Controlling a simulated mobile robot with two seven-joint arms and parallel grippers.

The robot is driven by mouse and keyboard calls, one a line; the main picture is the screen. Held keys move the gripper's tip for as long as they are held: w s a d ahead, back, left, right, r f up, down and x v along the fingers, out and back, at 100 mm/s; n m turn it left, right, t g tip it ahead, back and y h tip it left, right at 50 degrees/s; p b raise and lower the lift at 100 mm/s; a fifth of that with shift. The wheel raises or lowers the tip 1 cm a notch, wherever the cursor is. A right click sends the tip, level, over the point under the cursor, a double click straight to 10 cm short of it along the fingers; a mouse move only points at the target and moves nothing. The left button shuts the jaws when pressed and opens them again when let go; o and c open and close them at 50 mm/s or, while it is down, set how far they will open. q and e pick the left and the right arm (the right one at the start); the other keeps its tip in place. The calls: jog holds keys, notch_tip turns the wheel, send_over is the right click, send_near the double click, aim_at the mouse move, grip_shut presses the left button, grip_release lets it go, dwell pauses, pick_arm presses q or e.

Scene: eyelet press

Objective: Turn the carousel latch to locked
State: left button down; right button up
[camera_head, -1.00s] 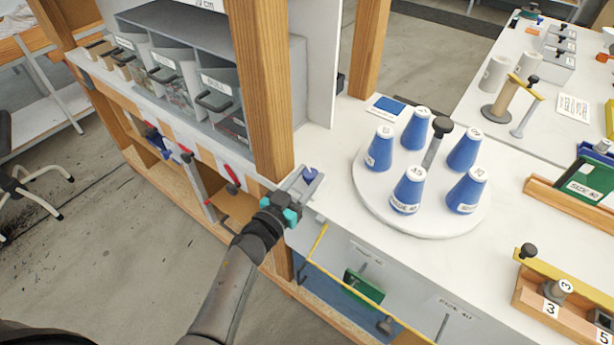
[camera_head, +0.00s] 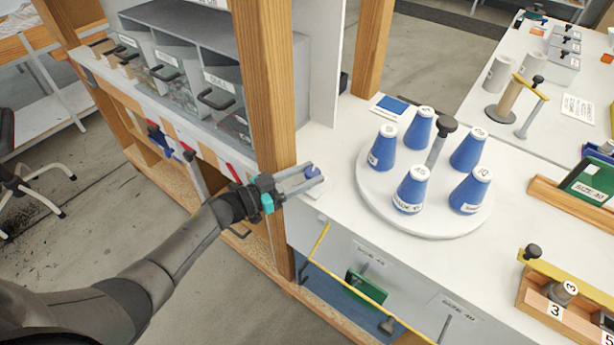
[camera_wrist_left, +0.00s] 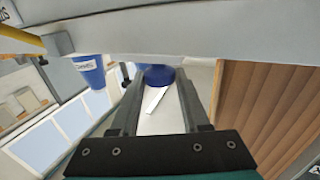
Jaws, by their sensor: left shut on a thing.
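The carousel (camera_head: 372,196) is a round white turntable on the white bench, with several blue cones around its rim and a dark-knobbed post (camera_head: 440,138) in the middle. A small blue knob (camera_head: 313,171), which looks like the latch, is at the bench's near left edge, left of the carousel. My left gripper (camera_head: 308,173) is shut on this knob, reaching from the left. The left wrist view shows the blue knob (camera_wrist_left: 157,76) between the fingertips, with a pale strip (camera_wrist_left: 155,101) beneath it. The latch's markings cannot be read. My right gripper is not in view.
A yellow bar (camera_head: 345,283) runs along the bench front below. A wooden box (camera_head: 555,305) sits at the right.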

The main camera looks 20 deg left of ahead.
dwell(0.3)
pick_arm(q)
jog(key=shift+c, duration=1.9)
grip_release()
